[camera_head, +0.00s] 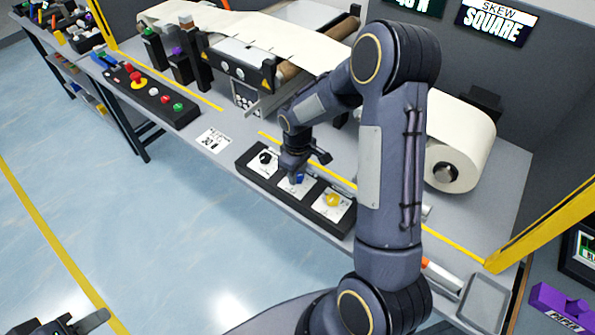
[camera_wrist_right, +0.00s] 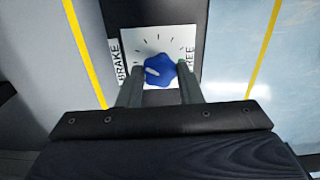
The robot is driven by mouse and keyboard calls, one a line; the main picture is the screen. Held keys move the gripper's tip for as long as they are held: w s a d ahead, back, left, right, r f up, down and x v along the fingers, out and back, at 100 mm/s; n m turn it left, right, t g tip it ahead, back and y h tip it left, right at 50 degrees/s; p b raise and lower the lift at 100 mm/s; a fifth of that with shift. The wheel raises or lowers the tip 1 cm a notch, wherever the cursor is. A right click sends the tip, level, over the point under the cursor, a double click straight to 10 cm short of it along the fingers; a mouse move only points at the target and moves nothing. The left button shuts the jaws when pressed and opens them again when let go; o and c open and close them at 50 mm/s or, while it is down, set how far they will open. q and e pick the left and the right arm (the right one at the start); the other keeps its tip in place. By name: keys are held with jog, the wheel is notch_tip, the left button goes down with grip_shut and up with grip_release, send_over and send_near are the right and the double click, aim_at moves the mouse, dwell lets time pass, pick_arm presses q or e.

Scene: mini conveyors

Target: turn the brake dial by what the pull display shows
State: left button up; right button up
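The brake dial (camera_wrist_right: 160,70) is a blue knob with a white pointer on a white scale plate, with BRAKE lettered on the left and a partly hidden word on the right. The knob (camera_head: 297,179) is partly covered by my right gripper (camera_head: 296,172) in the head view. The pull display (camera_head: 417,6) is cut off by the top edge; a figure with N shows only in part. My left gripper (camera_head: 72,322) is apart and empty at the bottom left.
The black dial panel (camera_head: 282,196) also carries a black knob (camera_head: 265,158) and a yellow knob (camera_head: 332,200). A SKEW SQUARE display (camera_head: 497,22) hangs behind. A button box (camera_head: 150,95), conveyor and paper roll (camera_head: 465,130) stand nearby. A grey tray (camera_head: 484,302) lies at right.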

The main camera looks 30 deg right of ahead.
jog(key=shift+c, duration=1)
jog(key=m+b, duration=0.2)
jog(key=m, duration=0.1)
jog(key=shift+m+b, duration=1)
jog(key=shift+m, duration=1.4)
jog(key=shift+r, duration=0.1)
jog(key=o, duration=1)
jog(key=shift+c, duration=0.2)
